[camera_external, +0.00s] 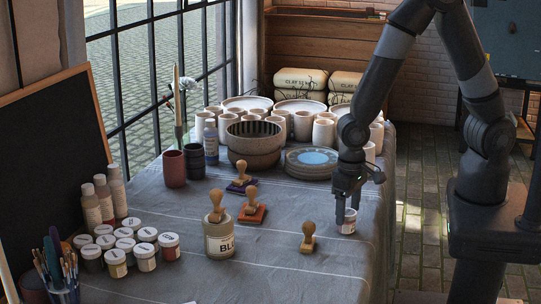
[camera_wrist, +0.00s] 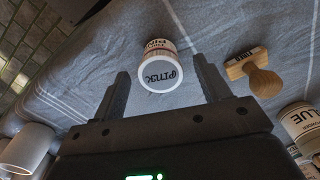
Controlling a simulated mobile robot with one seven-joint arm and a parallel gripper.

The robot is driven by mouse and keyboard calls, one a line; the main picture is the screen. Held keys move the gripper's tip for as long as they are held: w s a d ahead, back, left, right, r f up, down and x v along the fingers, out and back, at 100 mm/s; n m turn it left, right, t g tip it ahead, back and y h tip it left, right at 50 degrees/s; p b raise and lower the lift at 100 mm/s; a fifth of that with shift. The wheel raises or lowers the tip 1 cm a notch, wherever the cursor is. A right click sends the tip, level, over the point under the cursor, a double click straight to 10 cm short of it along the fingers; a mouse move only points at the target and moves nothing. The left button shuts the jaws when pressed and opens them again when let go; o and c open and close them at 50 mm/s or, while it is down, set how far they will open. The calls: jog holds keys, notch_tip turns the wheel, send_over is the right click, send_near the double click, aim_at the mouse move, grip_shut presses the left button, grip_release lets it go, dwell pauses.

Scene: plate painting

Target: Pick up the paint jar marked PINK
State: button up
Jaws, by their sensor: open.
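The paint jar marked PINK (camera_wrist: 158,70) stands on the cloth in the wrist view, with a white lid bearing dark lettering. It lies between and just beyond my open fingertips (camera_wrist: 160,82), and I see no clear contact. In the external view the jar (camera_external: 348,222) is near the table's right edge. My gripper (camera_external: 346,208) points down right above and around it there. The fingers partly cover the jar, so its exact fit between them is hard to tell.
A wooden stamp (camera_external: 308,238) stands close to the left of the jar. A larger jar marked BLUE (camera_external: 219,238) stands farther left. Several small white-lidded jars (camera_external: 145,257) cluster at the left. Bowls (camera_external: 254,145) and plates (camera_external: 312,172) stand behind. The cloth in front is clear.

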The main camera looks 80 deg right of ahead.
aim_at(346, 211)
jog(key=shift+f, duration=1.95)
jog(key=shift+c, duration=0.4)
jog(key=c, duration=1)
jog(key=shift+c, duration=0.2)
jog(key=shift+r, duration=0.15)
